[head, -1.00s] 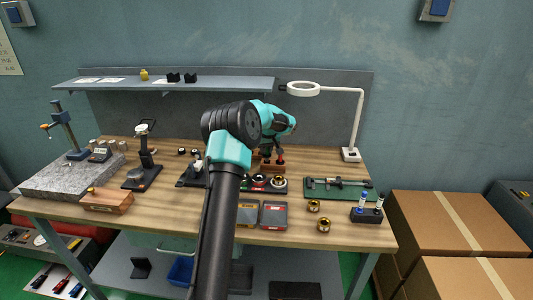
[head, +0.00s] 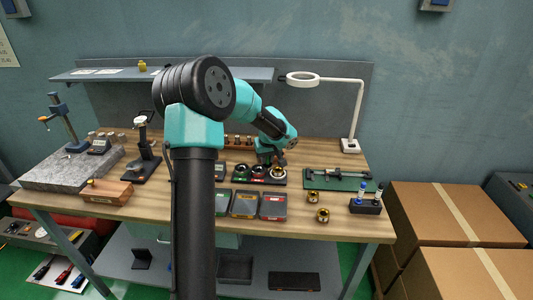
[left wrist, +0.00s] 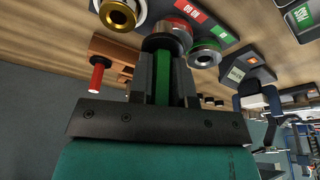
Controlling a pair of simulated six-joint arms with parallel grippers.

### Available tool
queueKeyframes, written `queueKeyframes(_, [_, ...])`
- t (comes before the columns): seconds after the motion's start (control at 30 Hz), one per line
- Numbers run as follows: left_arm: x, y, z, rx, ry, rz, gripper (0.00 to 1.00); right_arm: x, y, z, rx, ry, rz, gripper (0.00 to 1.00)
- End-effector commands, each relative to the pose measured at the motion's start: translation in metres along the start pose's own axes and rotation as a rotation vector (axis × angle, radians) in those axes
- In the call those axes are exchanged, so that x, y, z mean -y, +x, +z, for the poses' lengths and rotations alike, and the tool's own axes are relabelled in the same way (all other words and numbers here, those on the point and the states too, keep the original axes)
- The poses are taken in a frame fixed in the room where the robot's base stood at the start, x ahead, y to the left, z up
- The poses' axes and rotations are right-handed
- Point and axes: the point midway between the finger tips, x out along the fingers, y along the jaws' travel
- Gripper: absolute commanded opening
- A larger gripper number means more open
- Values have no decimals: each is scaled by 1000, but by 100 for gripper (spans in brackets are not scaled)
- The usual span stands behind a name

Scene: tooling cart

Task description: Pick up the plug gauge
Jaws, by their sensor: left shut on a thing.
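My left gripper (head: 274,157) is above the ring tray on the bench. In the left wrist view its two dark fingers (left wrist: 165,80) are shut on the plug gauge, whose green handle (left wrist: 164,78) shows between them. A dark round end (left wrist: 165,42) shows beyond the fingertips, close to a red-marked ring (left wrist: 180,27) of the tray. I cannot tell whether this end touches the ring. In the head view the held gauge is too small and covered to make out. My right gripper is not in view.
The black ring tray (head: 237,178) carries several rings. A wooden block with a red-handled piece (left wrist: 97,75) stands beside the gripper. Flat cases (head: 244,204), brass rings (head: 322,215), a green caliper board (head: 320,184) and a black pin stand (head: 366,206) lie around it.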

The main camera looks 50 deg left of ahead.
Motion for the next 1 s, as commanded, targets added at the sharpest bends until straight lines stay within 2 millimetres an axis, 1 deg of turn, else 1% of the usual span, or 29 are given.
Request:
queueKeyframes(0.03, [1, -1, 4, 0, 1, 0, 0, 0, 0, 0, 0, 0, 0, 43])
queueKeyframes(0.2, [2, -3, 7, -1, 0, 1, 0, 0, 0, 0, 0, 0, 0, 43])
queueKeyframes(0.73, [2, -4, 6, -1, 0, 1, 0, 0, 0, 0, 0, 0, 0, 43])
queueKeyframes(1.0, [2, -13, 4, -2, 1, 1, 0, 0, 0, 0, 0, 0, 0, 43])
